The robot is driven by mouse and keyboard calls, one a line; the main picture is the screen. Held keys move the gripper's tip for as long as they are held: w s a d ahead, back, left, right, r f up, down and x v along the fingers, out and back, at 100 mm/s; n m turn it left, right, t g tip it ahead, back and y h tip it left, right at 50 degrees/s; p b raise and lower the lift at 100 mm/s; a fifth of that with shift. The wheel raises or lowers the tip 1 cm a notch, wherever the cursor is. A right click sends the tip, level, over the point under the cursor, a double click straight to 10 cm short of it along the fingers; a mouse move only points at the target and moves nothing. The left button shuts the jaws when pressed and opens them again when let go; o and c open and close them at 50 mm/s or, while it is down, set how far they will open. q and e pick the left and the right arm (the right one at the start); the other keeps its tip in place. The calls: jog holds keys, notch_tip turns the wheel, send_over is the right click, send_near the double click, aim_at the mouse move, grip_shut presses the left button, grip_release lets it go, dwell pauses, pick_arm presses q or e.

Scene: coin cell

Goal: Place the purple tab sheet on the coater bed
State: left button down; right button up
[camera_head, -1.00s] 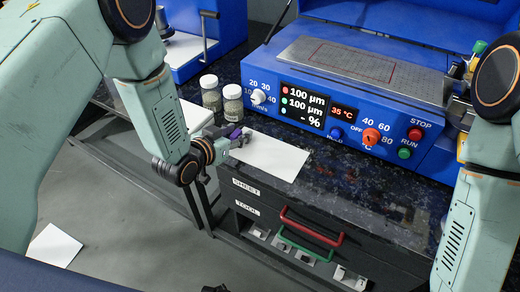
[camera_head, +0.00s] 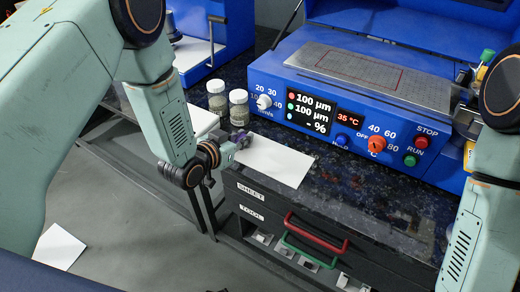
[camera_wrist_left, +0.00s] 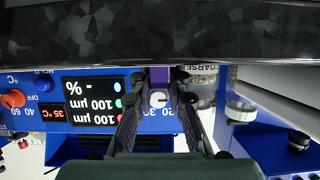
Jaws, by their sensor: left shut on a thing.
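The white sheet (camera_head: 275,160) lies on the dark speckled counter in front of the blue coater, with its purple tab at its left end. My left gripper (camera_head: 232,144) is shut on the purple tab, low at the counter's front edge. In the left wrist view the purple tab (camera_wrist_left: 159,76) shows between the fingertips; the white sheet cannot be made out there. The coater bed (camera_head: 400,85) is a bare grey plate with a red outlined rectangle, on top of the blue coater, up and right of the sheet. My right arm comes in at the right; its gripper is outside the frame.
Two lidded jars (camera_head: 239,107) stand just behind my left gripper. The coater's front panel (camera_head: 350,125) with knobs and buttons rises behind the sheet. Drawers with a red handle (camera_head: 317,233) are below the counter. Another white sheet (camera_head: 59,247) lies at lower left.

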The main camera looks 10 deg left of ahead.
pick_arm(q)
jog(key=shift+r, duration=0.1)
